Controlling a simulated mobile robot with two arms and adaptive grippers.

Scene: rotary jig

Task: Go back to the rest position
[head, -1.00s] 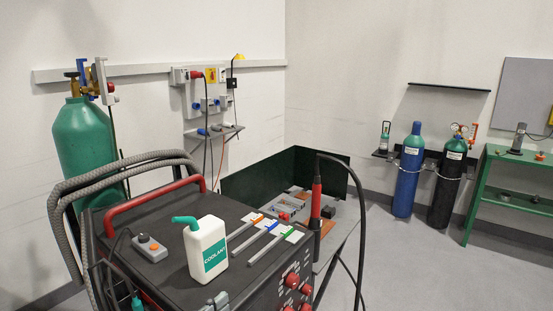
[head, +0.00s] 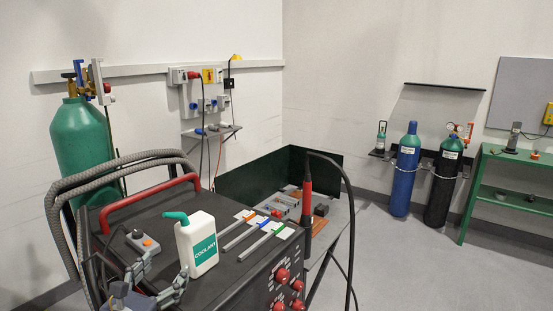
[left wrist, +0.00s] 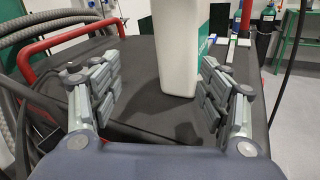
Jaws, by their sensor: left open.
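My left gripper (head: 160,272) is at the lower left of the head view, low over the front of the black machine top (head: 150,214). It is open and empty. In the left wrist view its two jointed grey fingers (left wrist: 160,72) stand wide apart. The white coolant bottle (head: 199,246) with a green spout stands upright on the machine top, just beyond and right of the gripper. In the left wrist view the bottle (left wrist: 176,50) shows beyond the gap between the fingers, its top cut off. My right gripper is not in view.
The red handle (head: 150,203) and thick grey hoses (head: 70,200) lie to the left. Floor at right (head: 400,275) is clear.

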